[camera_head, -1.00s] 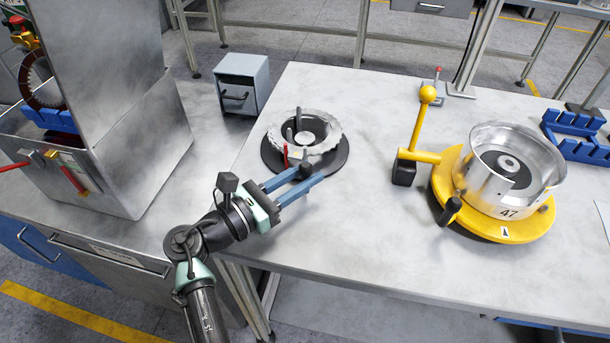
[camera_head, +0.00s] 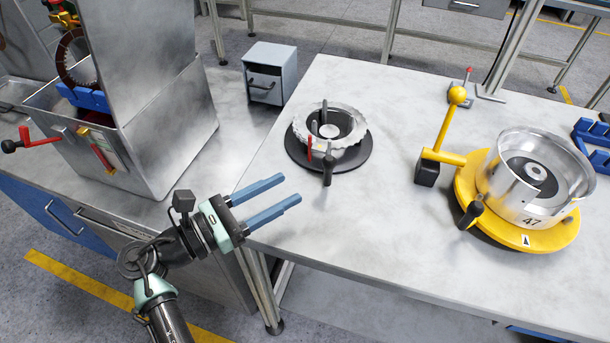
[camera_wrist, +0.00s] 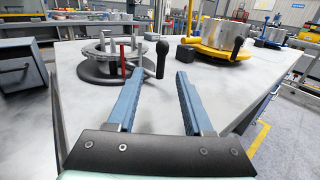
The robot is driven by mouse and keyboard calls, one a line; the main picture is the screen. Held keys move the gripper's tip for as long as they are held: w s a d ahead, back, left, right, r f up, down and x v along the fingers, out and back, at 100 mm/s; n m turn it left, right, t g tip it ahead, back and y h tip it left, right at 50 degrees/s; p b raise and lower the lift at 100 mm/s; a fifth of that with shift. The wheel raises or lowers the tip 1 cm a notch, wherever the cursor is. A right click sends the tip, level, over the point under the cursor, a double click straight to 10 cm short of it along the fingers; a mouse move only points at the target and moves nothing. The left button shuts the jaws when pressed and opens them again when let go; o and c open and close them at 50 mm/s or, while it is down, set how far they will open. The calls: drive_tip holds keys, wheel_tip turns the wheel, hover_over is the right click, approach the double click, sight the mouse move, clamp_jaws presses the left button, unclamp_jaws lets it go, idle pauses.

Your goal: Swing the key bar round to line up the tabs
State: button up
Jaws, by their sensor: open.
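A silver toothed ring (camera_head: 353,152) sits on a dark round base (camera_head: 302,155) at the left part of the bench. Upright grey pegs and a red upright marker (camera_head: 309,148) stand at it. A bar with a black knob handle (camera_head: 328,170) sticks out at its near side; I take this as the key bar. The knob also shows in the wrist view (camera_wrist: 162,58), just beyond the fingertips. My gripper (camera_head: 290,190) is open and empty, left of and nearer than the knob, apart from it. Whether the tabs line up is too small to tell.
A yellow turntable (camera_head: 530,239) with a silver drum marked 47 (camera_head: 497,190) and a yellow ball-topped lever (camera_head: 446,125) stands at right. A metal box (camera_head: 170,160) with red handles is at left, a grey drawer cabinet (camera_head: 271,72) behind. The bench middle is clear.

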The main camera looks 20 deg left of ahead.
drive_tip(key=shift+v, duration=1.45)
drive_tip(key=shift+r, duration=0.1)
drive_tip(key=w+d+r+m+t+y+p, duration=0.1)
drive_tip(key=w+d+r+m+y+p, duration=0.2)
drive_tip(key=r+m, duration=0.5)
drive_tip(key=w+d+r+m+t+y+p, duration=0.1)
drive_tip(key=w+d+r+m+y+p, duration=0.25)
drive_tip(key=r, duration=0.85)
drive_tip(key=w+d+r+m+t+y+p, duration=0.15)
drive_tip(key=w+r+m, duration=0.4)
drive_tip(key=r, duration=0.55)
drive_tip(key=s+d+r+m+t+y+p, duration=0.1)
drive_tip(key=s+d+r+m+t, duration=0.2)
drive_tip(key=r, duration=0.6)
drive_tip(key=s+d+r+m+t+y+p, duration=0.1)
drive_tip(key=s+d+r+m+t, duration=0.2)
drive_tip(key=s+r, duration=0.5)
drive_tip(key=s+d+r+m+t+p, duration=0.1)
drive_tip(key=s+d+r+m+t, duration=0.2)
drive_tip(key=r, duration=0.7)
drive_tip(key=shift+s+d+r+m+y, duration=0.2)
drive_tip(key=shift+s+d+m+y, duration=0.2)
drive_tip(key=shift+s+m, duration=0.85)
drive_tip(key=shift+f+t, duration=0.1)
drive_tip(key=shift+t, duration=0.15)
